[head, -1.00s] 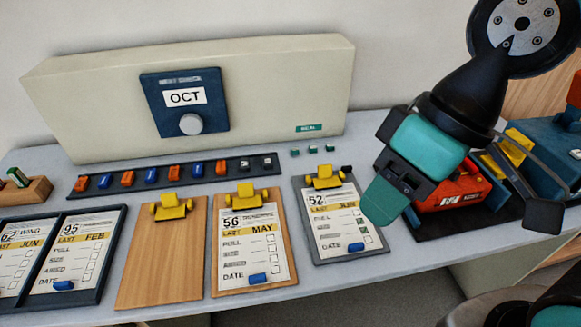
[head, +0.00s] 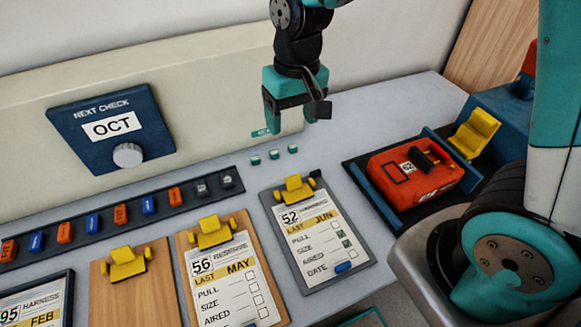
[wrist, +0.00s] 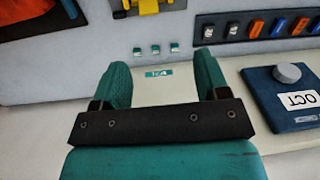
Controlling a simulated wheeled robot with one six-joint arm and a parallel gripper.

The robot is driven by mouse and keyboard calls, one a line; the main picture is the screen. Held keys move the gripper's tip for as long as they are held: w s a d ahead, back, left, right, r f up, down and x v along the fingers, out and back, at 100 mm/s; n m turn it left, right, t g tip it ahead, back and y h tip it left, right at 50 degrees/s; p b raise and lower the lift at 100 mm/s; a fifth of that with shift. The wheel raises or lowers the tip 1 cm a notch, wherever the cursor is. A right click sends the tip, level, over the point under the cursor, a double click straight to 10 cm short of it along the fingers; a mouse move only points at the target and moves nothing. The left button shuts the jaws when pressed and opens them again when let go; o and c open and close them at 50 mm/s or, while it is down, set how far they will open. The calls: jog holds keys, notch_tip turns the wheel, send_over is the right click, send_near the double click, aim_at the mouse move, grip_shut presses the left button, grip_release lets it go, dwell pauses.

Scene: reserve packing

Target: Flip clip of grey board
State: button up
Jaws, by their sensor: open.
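The grey board (head: 308,280) lies on the table with a sheet marked 52 and LAST JUN. Its yellow clip (head: 294,190) sits at the top edge, over the top of the sheet. My gripper (head: 290,112) is open and empty, pointing down beyond the clip, near the cream cabinet. In the wrist view my gripper (wrist: 160,60) shows two teal fingers apart, with the yellow clip (wrist: 148,6) cut off at the top edge.
Small green tiles (head: 274,154) lie between my gripper and the clip. A dark rail (head: 185,195) of coloured pieces runs left. A wooden board with sheet 56 (head: 215,265) lies left of the grey board. A red case (head: 405,185) sits right in a dark tray.

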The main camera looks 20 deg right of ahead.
aim_at(292, 176)
jog(key=shift+m+h, duration=0.4)
jog(key=shift+m, duration=0.1)
jog(key=f, duration=0.6)
jog(key=w+f, duration=0.1)
jog(key=f, duration=0.6)
jog(key=w+d+f+p, duration=0.1)
jog(key=f, duration=0.5)
jog(key=shift+w+f, duration=0.1)
jog(key=shift+f, duration=0.15)
jog(key=shift+c, duration=0.5)
jog(key=c, duration=0.8)
